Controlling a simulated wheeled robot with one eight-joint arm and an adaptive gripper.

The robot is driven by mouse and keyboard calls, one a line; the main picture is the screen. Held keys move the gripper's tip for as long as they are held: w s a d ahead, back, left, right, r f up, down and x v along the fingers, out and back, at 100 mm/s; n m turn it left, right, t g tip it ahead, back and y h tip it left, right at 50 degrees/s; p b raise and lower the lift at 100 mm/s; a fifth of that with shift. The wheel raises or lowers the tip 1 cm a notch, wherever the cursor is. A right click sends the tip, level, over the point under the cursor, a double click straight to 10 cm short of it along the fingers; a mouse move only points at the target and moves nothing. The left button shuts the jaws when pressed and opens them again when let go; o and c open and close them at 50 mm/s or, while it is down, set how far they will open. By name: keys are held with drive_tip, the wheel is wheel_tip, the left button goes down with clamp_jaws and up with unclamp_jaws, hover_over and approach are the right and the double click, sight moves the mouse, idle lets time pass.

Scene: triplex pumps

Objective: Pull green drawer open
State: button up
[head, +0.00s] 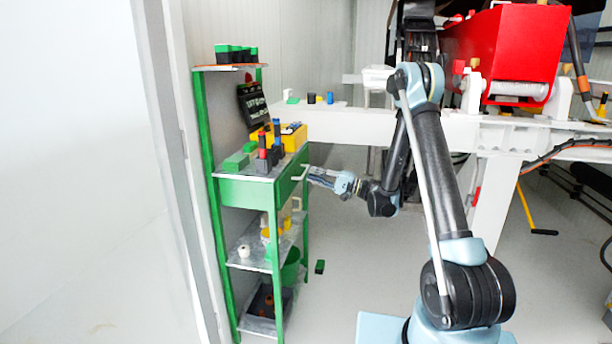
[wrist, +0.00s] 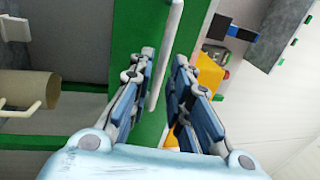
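The green drawer (head: 288,184) is in the upper part of a green shelf unit in the head view, and its front looks flush with the frame. A pale bar handle (head: 299,173) is on its front. In the wrist view the green drawer front (wrist: 128,35) runs up the picture, with the white handle (wrist: 166,50) along it. My gripper (head: 311,172) is at the handle in the head view. In the wrist view my gripper (wrist: 165,58) is open, with one finger on each side of the handle. I cannot tell whether either finger touches it.
The shelf top holds a yellow box (head: 293,138), a green block (head: 236,161) and dark bottles. Lower shelves hold small items. A white beam (head: 400,125) and red machine (head: 505,45) stand behind my arm. Floor (head: 345,250) right of the shelf is mostly clear, with a small dark block (head: 320,267).

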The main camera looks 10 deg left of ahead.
sight(305, 172)
drive_tip(key=shift+a+r, duration=0.25)
drive_tip(key=shift+a, duration=0.8)
drive_tip(key=shift+a+r, duration=0.2)
drive_tip(key=shift+a, duration=0.8)
clamp_jaws()
